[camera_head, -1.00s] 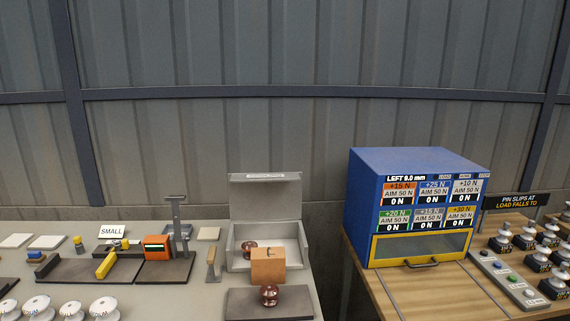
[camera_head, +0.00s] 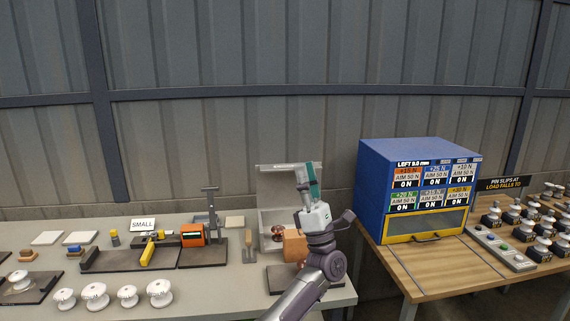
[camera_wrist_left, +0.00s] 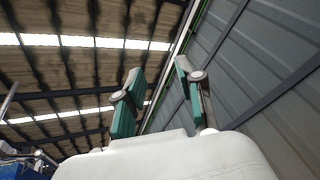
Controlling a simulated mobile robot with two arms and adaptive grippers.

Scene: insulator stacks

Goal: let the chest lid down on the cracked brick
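The pale grey chest (camera_head: 264,218) stands on the grey bench with its lid (camera_head: 275,180) raised upright at the back. A brown glazed piece (camera_head: 277,233) sits inside the chest. An orange-brown block (camera_head: 293,243) is at the chest's front, partly hidden by my arm; I cannot make out a crack on either. My left gripper (camera_head: 306,172) points up in front of the lid's right part, fingers empty. In the left wrist view its two teal fingers (camera_wrist_left: 158,75) stand apart with nothing between them. My right gripper is not in view.
A dark mat (camera_head: 283,279) lies before the chest. A small wooden-handled tool (camera_head: 249,245) stands to its left, with an orange device (camera_head: 193,235) farther left. White insulators (camera_head: 128,295) line the front. A blue cabinet (camera_head: 420,185) stands right, across a gap.

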